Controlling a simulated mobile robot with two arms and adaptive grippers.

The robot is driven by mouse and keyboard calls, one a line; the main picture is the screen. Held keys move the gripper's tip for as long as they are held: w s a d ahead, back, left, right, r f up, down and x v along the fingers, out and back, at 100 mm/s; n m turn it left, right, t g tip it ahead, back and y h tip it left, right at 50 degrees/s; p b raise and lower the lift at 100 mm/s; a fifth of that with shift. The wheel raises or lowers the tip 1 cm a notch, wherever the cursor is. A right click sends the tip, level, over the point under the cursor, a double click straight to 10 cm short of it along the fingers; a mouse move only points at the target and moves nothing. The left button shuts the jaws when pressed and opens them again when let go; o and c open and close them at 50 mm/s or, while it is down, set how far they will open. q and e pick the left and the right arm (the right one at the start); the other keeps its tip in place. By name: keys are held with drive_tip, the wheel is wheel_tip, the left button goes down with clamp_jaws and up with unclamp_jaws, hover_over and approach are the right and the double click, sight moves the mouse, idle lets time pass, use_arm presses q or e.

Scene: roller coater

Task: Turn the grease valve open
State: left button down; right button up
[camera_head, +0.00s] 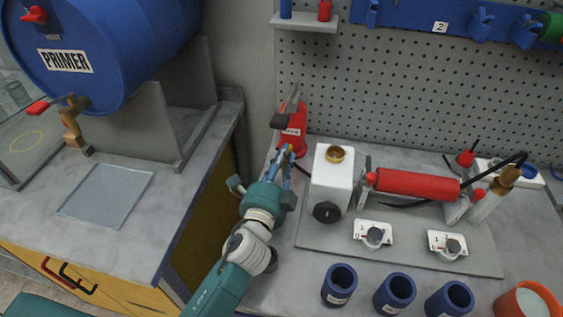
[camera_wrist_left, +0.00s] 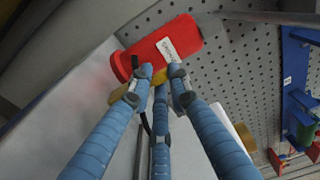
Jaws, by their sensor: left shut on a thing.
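A red grease unit (camera_head: 293,128) with a white label stands by the pegboard, left of the white box. In the left wrist view the red body (camera_wrist_left: 160,48) lies just beyond my fingertips. A yellow part, which looks like the grease valve (camera_wrist_left: 160,76), shows at its near end, mostly hidden by the fingers. My left gripper (camera_head: 286,158) reaches up to it from the front. Its three blue fingers (camera_wrist_left: 156,80) are shut on the yellow part. How far the valve is turned cannot be told. My right gripper is not in view.
The white box (camera_head: 331,180) with a black knob and the red roller (camera_head: 418,185) stand to the right. Several blue cups (camera_head: 394,294) line the front. A blue primer drum (camera_head: 100,45) is at the left. A gap separates the two counters.

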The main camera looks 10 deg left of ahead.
use_arm(q)
drive_tip(key=shift+d+r+n+y+b, duration=0.2)
drive_tip(key=shift+r+n+y+b, duration=0.15)
drive_tip(key=shift+y, duration=0.25)
drive_tip(key=shift+r, duration=0.1)
drive_tip(key=c, duration=1.7)
unclamp_jaws()
drive_tip(key=shift+w, duration=0.1)
drive_tip(key=shift+d+f, duration=0.15)
drive_tip(key=shift+f, duration=0.05)
